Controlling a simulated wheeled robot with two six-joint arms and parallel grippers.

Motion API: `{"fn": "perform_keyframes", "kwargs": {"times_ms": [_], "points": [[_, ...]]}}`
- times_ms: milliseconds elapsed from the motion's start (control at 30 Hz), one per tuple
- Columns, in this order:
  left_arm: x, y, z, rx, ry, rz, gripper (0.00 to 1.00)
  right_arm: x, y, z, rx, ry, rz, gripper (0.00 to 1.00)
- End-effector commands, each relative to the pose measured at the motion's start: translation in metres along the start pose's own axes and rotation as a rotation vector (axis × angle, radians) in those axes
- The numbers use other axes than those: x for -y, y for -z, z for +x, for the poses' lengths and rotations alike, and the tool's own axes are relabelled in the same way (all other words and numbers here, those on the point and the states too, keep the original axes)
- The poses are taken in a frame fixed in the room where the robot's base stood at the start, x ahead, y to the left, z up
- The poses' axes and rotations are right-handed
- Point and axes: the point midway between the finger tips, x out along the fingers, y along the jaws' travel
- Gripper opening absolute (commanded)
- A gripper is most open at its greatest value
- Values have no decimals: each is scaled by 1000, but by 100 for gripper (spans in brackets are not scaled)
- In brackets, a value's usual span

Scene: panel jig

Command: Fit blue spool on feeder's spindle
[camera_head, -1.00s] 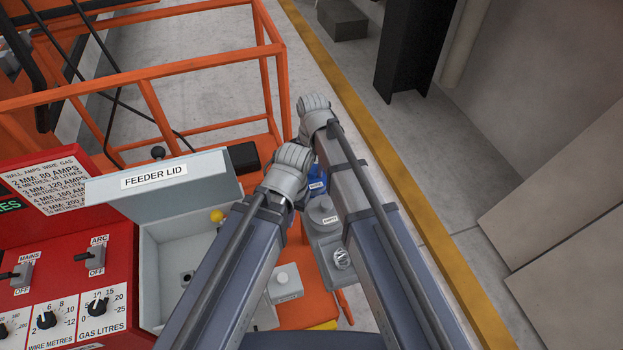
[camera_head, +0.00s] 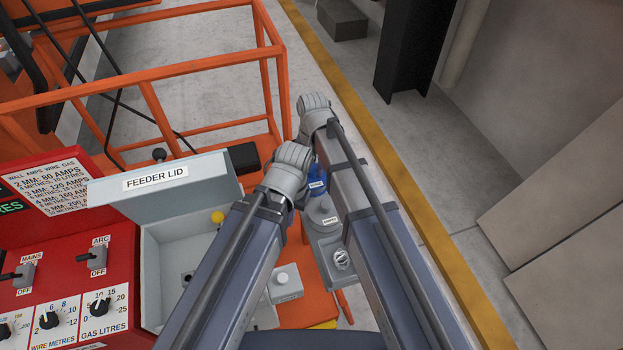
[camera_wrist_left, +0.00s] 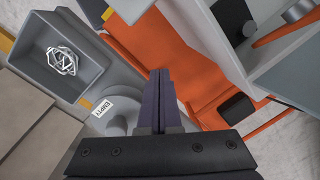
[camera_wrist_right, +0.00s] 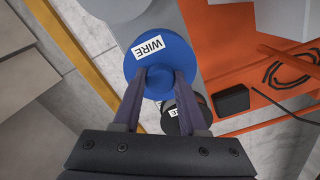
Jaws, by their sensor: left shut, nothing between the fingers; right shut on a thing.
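The blue spool (camera_wrist_right: 150,52), labelled WIRE, is in the fingers of my right gripper (camera_wrist_right: 160,78), which is shut on its middle part. In the head view the blue spool (camera_head: 317,184) shows partly between my two arms. My left gripper (camera_wrist_left: 161,74) is shut and empty, beside a grey spool (camera_wrist_left: 120,113) labelled EMPTY. That grey spool also shows in the head view (camera_head: 321,210). The open feeder box (camera_head: 152,262), with its FEEDER LID (camera_head: 155,182) raised, is left of my arms. My left arm hides part of its inside, and I cannot make out the spindle clearly.
A darker spool (camera_wrist_right: 178,120) with a label stands below the blue one in the right wrist view. A grey bin (camera_wrist_left: 40,70) holds tangled wire. Orange rails (camera_head: 150,72) stand behind the feeder. A red control panel (camera_head: 60,255) is at the left.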

Motion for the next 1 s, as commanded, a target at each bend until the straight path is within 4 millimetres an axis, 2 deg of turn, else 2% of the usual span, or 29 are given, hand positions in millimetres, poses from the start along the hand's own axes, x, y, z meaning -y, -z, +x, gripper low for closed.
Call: {"fn": "perform_keyframes", "kwargs": {"times_ms": [533, 1000], "points": [[0, 0, -6, 0, 0, 0, 0, 0, 0, -6, 0, 0, 0, 0], [2, -2, -26, 0, 0, 0, 0, 0, 0, -27, 0, 0, 0, 0]]}}
